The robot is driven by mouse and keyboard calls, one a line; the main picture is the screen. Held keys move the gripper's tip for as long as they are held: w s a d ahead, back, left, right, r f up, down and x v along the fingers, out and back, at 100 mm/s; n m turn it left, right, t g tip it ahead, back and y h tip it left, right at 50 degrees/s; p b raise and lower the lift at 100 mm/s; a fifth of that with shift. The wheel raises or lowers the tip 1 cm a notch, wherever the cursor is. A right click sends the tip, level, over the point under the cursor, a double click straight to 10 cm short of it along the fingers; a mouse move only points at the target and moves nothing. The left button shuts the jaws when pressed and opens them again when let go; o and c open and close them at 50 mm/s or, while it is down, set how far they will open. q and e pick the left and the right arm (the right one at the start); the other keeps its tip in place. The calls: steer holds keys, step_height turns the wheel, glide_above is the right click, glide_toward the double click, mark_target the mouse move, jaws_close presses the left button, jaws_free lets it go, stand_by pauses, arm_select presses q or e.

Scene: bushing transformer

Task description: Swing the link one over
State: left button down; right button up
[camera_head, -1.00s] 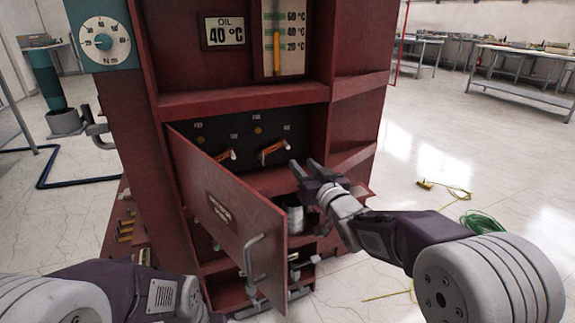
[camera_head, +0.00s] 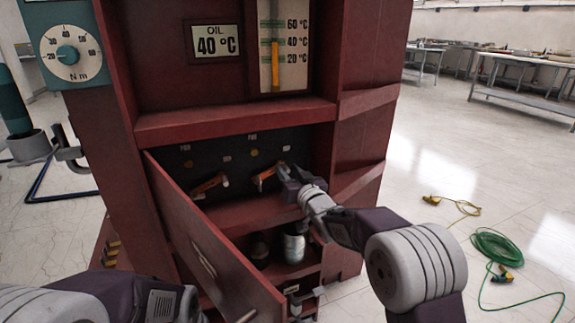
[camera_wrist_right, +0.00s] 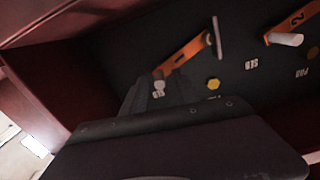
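Two orange links sit on the dark panel inside the red cabinet's lower bay. The right-hand link (camera_head: 264,177) also shows in the right wrist view (camera_wrist_right: 185,56), with a small dark mark and a pale knob (camera_wrist_right: 158,87) at one end. The other link (camera_head: 209,184) bears a "2" in the wrist view (camera_wrist_right: 292,22) and has a pale handle. My right gripper (camera_head: 284,171) is at the knob end of the right-hand link, its dark fingers (camera_wrist_right: 150,97) beside the knob. Whether they close on it is unclear. My left gripper is out of view; only its arm shows.
The red hinged door (camera_head: 210,240) stands open in front of the bay's left part. A metal can (camera_head: 293,245) stands on the shelf below. A green cable coil (camera_head: 495,245) and a yellow plug (camera_head: 431,200) lie on the floor at right.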

steer(key=shift+w+a, duration=0.2)
steer(key=shift+w, duration=0.2)
jaws_close()
stand_by(1.2)
